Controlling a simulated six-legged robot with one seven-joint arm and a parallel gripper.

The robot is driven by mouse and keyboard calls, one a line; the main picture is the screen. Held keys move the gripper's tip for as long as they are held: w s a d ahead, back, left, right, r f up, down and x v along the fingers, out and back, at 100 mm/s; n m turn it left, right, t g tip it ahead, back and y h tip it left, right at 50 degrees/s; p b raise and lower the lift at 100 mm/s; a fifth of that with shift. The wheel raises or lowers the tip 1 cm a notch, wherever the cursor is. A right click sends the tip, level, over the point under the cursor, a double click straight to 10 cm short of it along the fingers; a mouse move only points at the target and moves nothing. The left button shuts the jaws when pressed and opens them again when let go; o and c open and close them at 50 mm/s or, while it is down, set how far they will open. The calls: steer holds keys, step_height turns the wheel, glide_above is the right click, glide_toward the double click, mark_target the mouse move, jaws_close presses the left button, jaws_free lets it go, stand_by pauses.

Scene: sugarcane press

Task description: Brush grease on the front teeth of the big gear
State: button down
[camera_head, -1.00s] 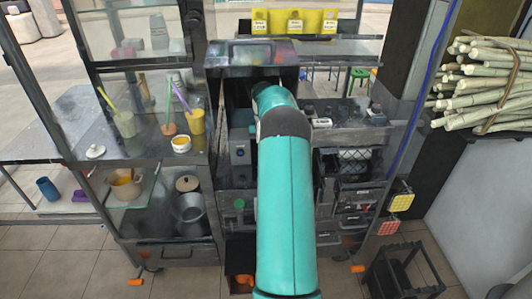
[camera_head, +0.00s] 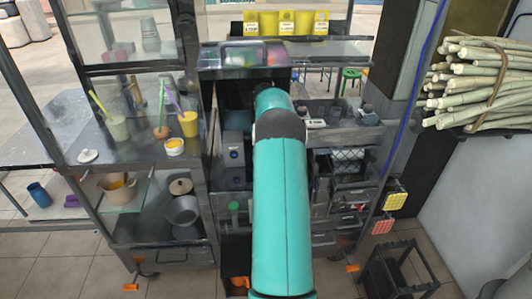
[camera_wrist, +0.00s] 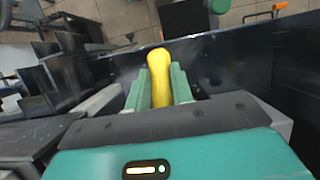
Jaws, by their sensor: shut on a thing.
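In the wrist view my gripper (camera_wrist: 160,84) has its two green fingers closed on a yellow rounded handle (camera_wrist: 158,62), probably the brush's. The handle sticks out past the fingertips; no bristles can be made out. In the head view my teal arm reaches into the dark opening of the metal press (camera_head: 243,57), and the arm and housing hide my gripper there. The big gear and its teeth cannot be made out in either view. Dark panels of the machine surround the gripper in the wrist view.
On the left counter stand cups with sticks, a yellow cup (camera_head: 188,123) and a small white cup (camera_head: 174,147) with orange-yellow content. Sugarcane stalks (camera_head: 480,80) lie on a right shelf. A black stool (camera_head: 398,275) stands at the lower right. Dark walls flank my gripper closely.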

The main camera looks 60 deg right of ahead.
steer(key=shift+s+d, duration=0.3)
steer(key=shift+s, duration=0.05)
steer(key=shift+w+a, duration=1.2)
steer(key=shift+w, duration=0.25)
steer(key=shift+s+a, duration=0.95)
steer(key=shift+a, duration=0.2)
steer(key=shift+s+a, duration=0.95)
steer(key=shift+a, duration=0.2)
steer(key=shift+s+a, duration=1)
steer(key=shift+a, duration=0.15)
steer(key=shift+a, duration=0.1)
